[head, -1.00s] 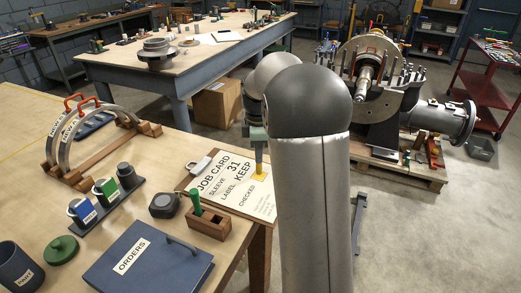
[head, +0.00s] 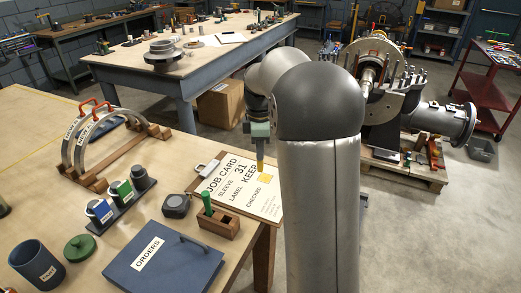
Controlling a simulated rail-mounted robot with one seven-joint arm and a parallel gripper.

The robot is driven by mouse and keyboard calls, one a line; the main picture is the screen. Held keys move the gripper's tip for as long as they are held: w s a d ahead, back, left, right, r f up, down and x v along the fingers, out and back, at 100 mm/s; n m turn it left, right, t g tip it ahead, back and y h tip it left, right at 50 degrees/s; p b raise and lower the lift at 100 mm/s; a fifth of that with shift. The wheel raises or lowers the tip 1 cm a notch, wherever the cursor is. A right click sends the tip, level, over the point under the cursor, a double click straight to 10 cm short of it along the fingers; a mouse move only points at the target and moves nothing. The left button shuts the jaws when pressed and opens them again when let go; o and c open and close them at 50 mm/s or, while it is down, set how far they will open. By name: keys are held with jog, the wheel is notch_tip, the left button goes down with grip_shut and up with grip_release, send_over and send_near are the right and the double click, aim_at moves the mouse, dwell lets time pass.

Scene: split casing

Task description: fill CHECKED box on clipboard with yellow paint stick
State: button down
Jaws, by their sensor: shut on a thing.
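The clipboard (head: 197,192) lies on the near wooden table's right edge and bears a white job card (head: 225,187) printed "JOB CARD", "SLEEVE 31", "LABEL KEEP" and "CHECKED". A yellow patch (head: 267,178) shows on the card's right side, beyond the word "CHECKED". My gripper (head: 259,147) is above the far right part of the card, shut on the yellow paint stick (head: 260,167), which points down. The stick's tip is close to the patch; whether it touches the card I cannot tell. My arm hides the area right of the card.
A wooden block (head: 219,227) with a green stick (head: 207,202) stands just in front of the clipboard. A dark tape measure (head: 176,205), a blue ORDERS binder (head: 165,262) and a rack of small cans (head: 122,204) are to the left. Open floor lies right of the table.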

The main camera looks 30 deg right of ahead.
jog(key=shift+r+p, duration=0.75)
jog(key=shift+r, duration=0.5)
